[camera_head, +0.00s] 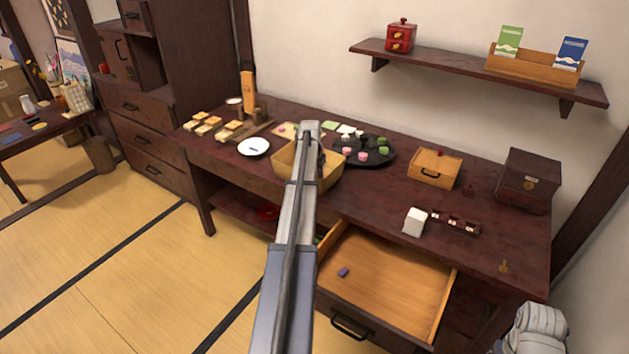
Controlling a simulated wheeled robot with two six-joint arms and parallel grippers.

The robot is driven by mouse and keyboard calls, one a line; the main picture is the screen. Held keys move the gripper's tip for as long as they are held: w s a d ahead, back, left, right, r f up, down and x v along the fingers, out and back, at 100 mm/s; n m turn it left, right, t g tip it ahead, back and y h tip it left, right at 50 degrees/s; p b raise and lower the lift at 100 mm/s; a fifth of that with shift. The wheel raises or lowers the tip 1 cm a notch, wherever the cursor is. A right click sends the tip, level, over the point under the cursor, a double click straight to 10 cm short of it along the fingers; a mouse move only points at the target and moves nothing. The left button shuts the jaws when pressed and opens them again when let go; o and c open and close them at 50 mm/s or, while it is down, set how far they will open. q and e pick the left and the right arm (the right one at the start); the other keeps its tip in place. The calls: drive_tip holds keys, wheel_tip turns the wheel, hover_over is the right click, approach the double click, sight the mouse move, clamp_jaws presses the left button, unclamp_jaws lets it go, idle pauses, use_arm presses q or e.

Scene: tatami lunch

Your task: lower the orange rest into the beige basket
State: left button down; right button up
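The beige basket (284,158) stands on the dark desk near its front edge, left of the round black tray. One arm, which I take to be my left, comes up from the bottom, a little left of centre, and crosses in front of the basket. Its dark gripper (321,158) is over the basket, mostly hidden behind the grey arm link. I cannot see its fingertips or whether it holds anything. I cannot make out the orange rest; much of the basket's inside is hidden.
The desk drawer (424,284) stands open with a small purple block (343,272) in it. The black tray (382,157) with sweets is right of the basket. A white plate (244,151) is left of it. A wooden box (435,170) and white block (415,222) stand farther right.

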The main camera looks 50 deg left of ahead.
use_arm(q)
drive_tip(key=shift+c, duration=1.9)
unclamp_jaws()
drive_tip(key=shift+r, duration=0.15)
wheel_tip(320, 180, up, 7)
drive_tip(key=s+p, duration=0.1)
drive_tip(key=p, duration=0.6)
drive_tip(key=shift+d+r+p, duration=0.2)
drive_tip(key=shift+p, duration=0.2)
